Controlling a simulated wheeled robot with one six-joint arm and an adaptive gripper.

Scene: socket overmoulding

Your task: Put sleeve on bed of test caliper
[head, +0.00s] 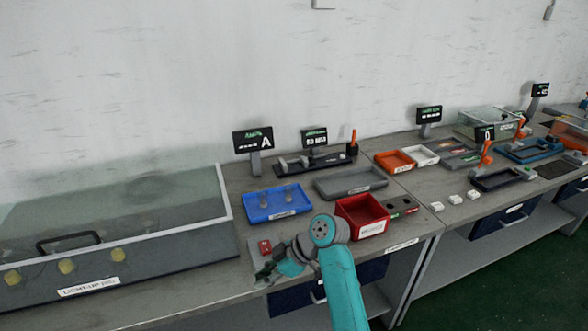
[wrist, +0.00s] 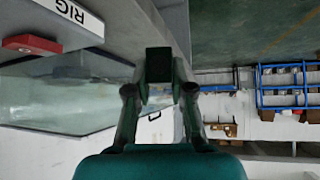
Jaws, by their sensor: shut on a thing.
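My gripper (head: 268,275) is low at the front edge of the bench, beside a small grey plate with a red block (head: 265,247). In the wrist view my gripper (wrist: 158,90) is closed on a small dark green, block-like piece (wrist: 158,62), which I take to be the sleeve; its full shape is unclear. In the head view the held piece is too small to make out. A long dark instrument (head: 300,165), which looks like the test caliper, lies at the back of the bench by a small display. My gripper is well in front of it, apart.
A blue tray (head: 253,211) with grey pieces, a grey tray (head: 336,190) and a red bin (head: 345,217) stand between my gripper and the instrument. A glass-sided rig (head: 110,220) fills the left. An orange-topped post (head: 352,146) stands at the instrument's right end.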

